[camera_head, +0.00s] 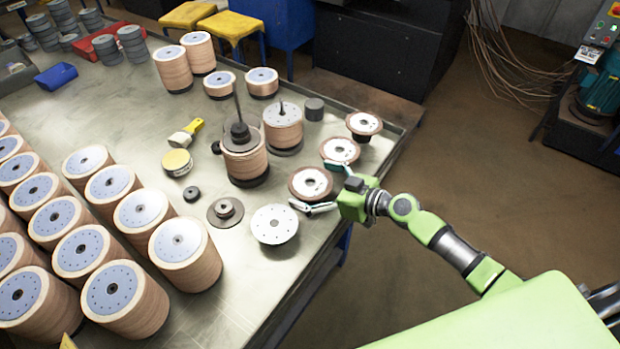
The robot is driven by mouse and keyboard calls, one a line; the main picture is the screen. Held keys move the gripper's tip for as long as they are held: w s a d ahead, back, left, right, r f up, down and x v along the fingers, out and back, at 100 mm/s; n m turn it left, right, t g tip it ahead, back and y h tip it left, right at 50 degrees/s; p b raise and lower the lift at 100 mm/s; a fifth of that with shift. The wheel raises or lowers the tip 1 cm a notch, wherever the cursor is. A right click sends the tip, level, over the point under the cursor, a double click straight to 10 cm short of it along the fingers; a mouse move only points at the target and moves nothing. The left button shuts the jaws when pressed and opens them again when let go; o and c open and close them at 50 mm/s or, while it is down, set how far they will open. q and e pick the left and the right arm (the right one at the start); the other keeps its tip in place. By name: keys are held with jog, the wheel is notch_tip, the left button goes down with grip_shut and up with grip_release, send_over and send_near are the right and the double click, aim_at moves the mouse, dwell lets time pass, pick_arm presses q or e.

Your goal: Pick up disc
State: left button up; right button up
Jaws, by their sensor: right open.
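Several flap discs with reddish-brown rims and white centres lie along the right edge of the metal table. The nearest flap disc (311,183) is between the fingers of my right gripper (309,185). The gripper is open, with one finger on the far side of this disc and one on the near side. I cannot tell whether the fingers touch it. A second flap disc (340,150) lies just behind the far finger, and a third flap disc (364,124) lies farther back. My left gripper is not in view.
A flat white disc (274,224) lies on the table (240,300) in front of the gripper. Disc stacks on spindles (244,160) stand to the left. Large stacks (185,255) fill the left side.

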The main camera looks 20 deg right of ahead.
jog(key=shift+w+a+f, duration=0.1)
jog(key=shift+w+a, duration=0.1)
jog(key=shift+c, duration=0.5)
jog(key=c, duration=1.2)
